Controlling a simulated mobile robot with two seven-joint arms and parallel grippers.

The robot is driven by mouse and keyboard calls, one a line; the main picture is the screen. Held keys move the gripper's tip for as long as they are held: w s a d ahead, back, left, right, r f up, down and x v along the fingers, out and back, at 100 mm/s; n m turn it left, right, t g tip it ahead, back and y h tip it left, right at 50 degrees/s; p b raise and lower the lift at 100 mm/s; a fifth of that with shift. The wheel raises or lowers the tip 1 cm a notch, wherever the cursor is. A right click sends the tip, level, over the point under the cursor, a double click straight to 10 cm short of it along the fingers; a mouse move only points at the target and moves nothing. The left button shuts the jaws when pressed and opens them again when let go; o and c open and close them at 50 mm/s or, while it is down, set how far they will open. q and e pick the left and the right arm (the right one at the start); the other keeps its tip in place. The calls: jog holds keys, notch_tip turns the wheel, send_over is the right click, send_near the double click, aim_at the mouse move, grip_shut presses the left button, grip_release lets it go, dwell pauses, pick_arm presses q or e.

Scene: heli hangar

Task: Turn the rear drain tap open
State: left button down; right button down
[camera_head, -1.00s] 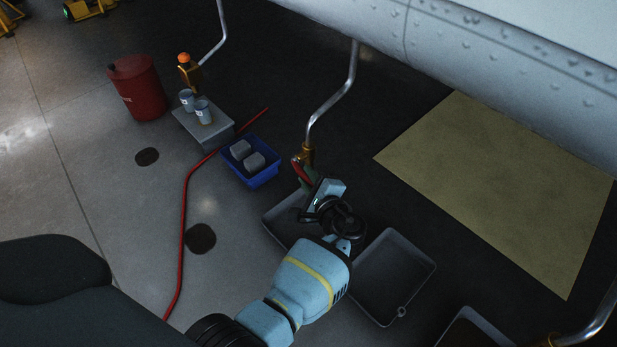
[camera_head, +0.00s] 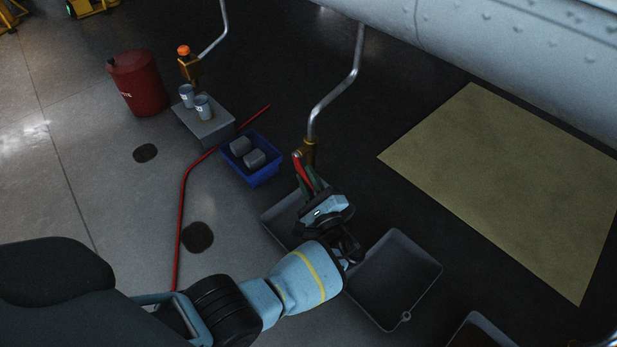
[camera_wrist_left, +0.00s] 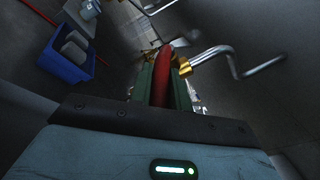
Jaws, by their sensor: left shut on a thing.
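A brass drain tap (camera_head: 309,150) sits at the lower end of a bent metal pipe (camera_head: 335,92) hanging from the grey hull. Its red lever (camera_head: 299,166) points down toward my left gripper (camera_head: 309,178). In the left wrist view, the red lever (camera_wrist_left: 161,78) lies between the green-padded fingers, which are shut on it. The brass tap (camera_wrist_left: 183,64) shows just beyond the fingertips. The lever's far end is hidden by the gripper. My right gripper is not in view.
Grey trays stand below, one partly behind my gripper and another (camera_head: 431,268) to the right. A blue bin (camera_head: 264,178) with grey blocks, a box (camera_head: 217,129) with cups, a red hose (camera_head: 181,225), a red drum (camera_head: 140,85) and another orange-topped tap (camera_head: 184,50) stand left.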

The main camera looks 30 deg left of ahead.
pick_arm(q)
jog(key=shift+f+m+t, duration=0.2)
jog(key=shift+m+t, duration=0.1)
dwell(0.4)
jog(key=c, duration=1.3)
grip_release()
jog(key=shift+y, duration=0.4)
jog(key=shift+a, duration=0.1)
jog(key=shift+v, duration=3.9)
jog(key=shift+r, duration=0.1)
